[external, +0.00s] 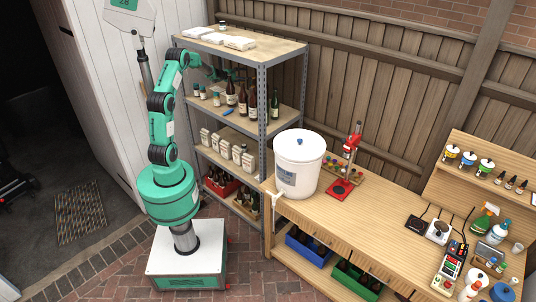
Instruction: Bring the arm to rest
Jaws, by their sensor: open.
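My arm rises from its base at the left and bends over toward the metal-framed shelf rack (284,56). My gripper (212,74) is small in the external view, at the left side of the rack, above the shelf that holds bottles. It is open, and I see nothing held in it. Whether it touches anything on that shelf cannot be made out at this size.
Brown bottles (243,100) stand close to the right of my gripper. Cartons (222,143) fill a lower shelf. A wooden workbench (365,215) at the right carries a white bucket (299,165) and a red bottle capper (341,190). Brick paving (110,262) lies open left of my base.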

